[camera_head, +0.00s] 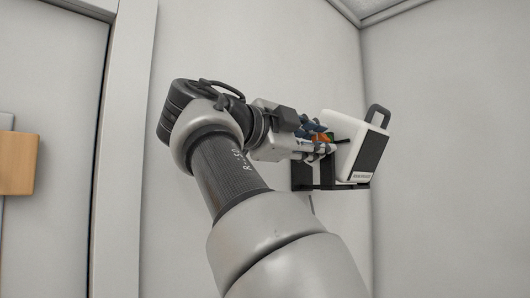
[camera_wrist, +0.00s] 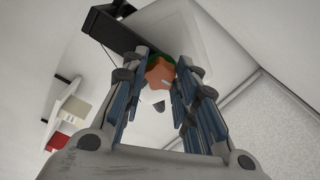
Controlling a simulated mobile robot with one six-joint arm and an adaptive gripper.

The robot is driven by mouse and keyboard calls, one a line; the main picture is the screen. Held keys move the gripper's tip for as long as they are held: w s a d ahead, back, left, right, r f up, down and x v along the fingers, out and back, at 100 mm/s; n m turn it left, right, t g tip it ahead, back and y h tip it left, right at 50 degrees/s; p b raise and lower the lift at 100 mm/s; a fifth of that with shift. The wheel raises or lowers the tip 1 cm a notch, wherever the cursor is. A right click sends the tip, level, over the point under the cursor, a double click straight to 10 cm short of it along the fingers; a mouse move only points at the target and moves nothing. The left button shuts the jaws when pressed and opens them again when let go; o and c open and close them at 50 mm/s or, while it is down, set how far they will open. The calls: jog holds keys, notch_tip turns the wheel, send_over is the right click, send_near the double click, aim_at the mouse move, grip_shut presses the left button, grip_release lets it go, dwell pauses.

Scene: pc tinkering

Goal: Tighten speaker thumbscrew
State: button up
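The speaker (camera_head: 353,145) is a white, tilted box with a dark grille, held by a black bracket (camera_head: 300,174) on the wall at the right of the head view. The pale speaker body (camera_wrist: 205,25) fills the upper middle of the wrist view. The thumbscrew has an orange, star-shaped knob (camera_wrist: 160,72) with green behind it. It also shows as a small orange patch (camera_head: 321,138) in the head view. My gripper (camera_wrist: 163,62) has its fingertips on opposite sides of the knob, and the knob fills the gap. My fingers partly hide the knob in the head view.
A dark handle-like loop (camera_head: 379,115) stands up behind the speaker. A black bracket arm (camera_wrist: 112,28) lies close to my left finger in the wrist view. A wooden block (camera_head: 18,163) is at the far left. The wall around the speaker is bare.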

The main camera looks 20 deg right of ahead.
jog(key=shift+o, duration=1.2)
jog(key=shift+r, duration=0.1)
jog(key=shift+a, duration=0.1)
jog(key=shift+v, duration=2.95)
